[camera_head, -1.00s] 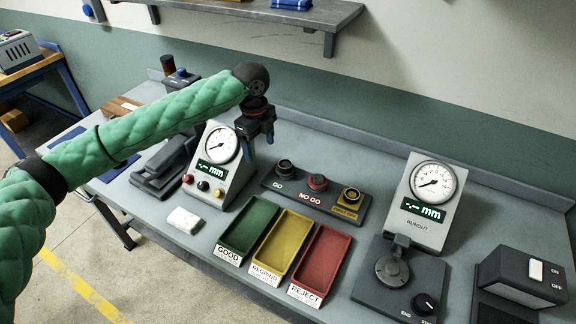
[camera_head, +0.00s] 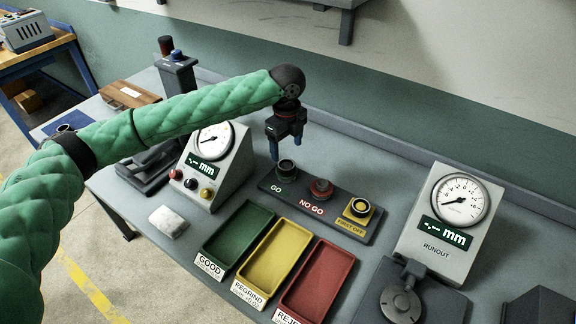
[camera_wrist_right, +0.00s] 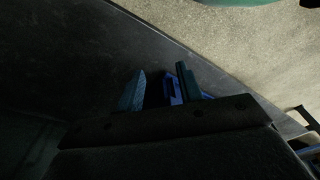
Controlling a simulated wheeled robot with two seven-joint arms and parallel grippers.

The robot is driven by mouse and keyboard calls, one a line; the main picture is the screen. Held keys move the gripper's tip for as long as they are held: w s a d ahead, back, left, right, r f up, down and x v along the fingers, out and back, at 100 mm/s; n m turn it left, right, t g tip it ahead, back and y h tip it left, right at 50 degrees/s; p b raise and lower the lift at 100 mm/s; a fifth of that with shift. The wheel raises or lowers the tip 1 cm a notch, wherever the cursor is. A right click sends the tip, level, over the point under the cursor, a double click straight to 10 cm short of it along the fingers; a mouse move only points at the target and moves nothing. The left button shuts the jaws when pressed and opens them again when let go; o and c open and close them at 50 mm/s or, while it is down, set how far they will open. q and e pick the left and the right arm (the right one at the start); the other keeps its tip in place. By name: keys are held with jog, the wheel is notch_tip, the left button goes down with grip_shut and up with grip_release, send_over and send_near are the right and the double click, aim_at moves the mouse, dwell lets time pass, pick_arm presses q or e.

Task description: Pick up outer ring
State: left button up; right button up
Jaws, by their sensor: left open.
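No part is labelled outer ring, so I cannot tell for certain which it is. A small dark round piece (camera_head: 64,128) lies on the blue mat (camera_head: 78,121) at the far left. On the gauge block (camera_head: 322,213) stand a dark round piece (camera_head: 286,169) at GO, a red-rimmed one (camera_head: 321,188) at NO GO and a yellow one (camera_head: 359,208) at FIRST OFF. My left gripper (camera_head: 286,148) points down, open and empty, just above the GO piece. My right gripper (camera_wrist_right: 160,88) shows its two fingers apart in the dim right wrist view.
Green (camera_head: 237,233), yellow (camera_head: 274,256) and red (camera_head: 316,281) trays lie in front of the block. A dial gauge (camera_head: 211,160) stands left, the runout gauge (camera_head: 444,225) right. A white cloth (camera_head: 168,222) lies near the front edge.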

aim_at(286, 165)
pick_arm(q)
jog(key=shift+w+f, duration=0.15)
jog(key=shift+f, duration=0.5)
notch_tip(286, 165, down, 4)
jog(key=p, duration=0.3)
jog(key=shift+a, duration=0.1)
jog(key=shift+f, duration=0.5)
pick_arm(e)
notch_tip(286, 165, down, 7)
jog(key=s+d, duration=0.2)
jog(key=shift+s+d+t, duration=0.25)
jog(key=shift+d+t, duration=0.05)
